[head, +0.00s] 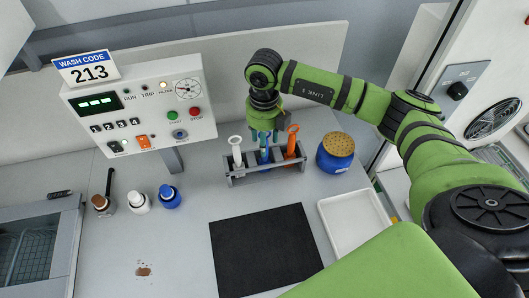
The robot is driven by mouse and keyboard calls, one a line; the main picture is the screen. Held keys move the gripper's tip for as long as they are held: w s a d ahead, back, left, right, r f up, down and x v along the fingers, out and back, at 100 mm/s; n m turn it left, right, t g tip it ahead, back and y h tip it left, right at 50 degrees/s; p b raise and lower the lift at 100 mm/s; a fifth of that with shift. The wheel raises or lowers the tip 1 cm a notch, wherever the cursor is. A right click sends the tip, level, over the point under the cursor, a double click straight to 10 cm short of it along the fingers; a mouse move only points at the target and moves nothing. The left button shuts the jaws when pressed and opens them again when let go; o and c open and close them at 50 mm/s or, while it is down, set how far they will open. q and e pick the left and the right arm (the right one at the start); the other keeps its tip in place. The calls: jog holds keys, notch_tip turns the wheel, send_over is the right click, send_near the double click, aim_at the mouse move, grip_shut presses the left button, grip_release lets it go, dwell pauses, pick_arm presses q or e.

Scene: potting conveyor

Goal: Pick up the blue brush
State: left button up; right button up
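The blue brush (264,156) stands upright in the middle of a grey rack (272,176), between a white brush (236,152) and an orange brush (292,142). My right gripper (263,133) points down over the rack, directly at the top of the blue brush, and hides that top end. The fingers are small and partly hidden, so I cannot tell if they are closed on the brush. The blue brush's lower part is still within the rack. My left gripper is not in view.
A blue jar with a cork-like lid (336,153) stands close right of the rack. A black mat (262,250) and a white tray (352,222) lie in front. Small bottles, including a blue one (169,197), stand left. A control panel (145,108) rises behind left.

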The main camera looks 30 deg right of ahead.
grip_shut()
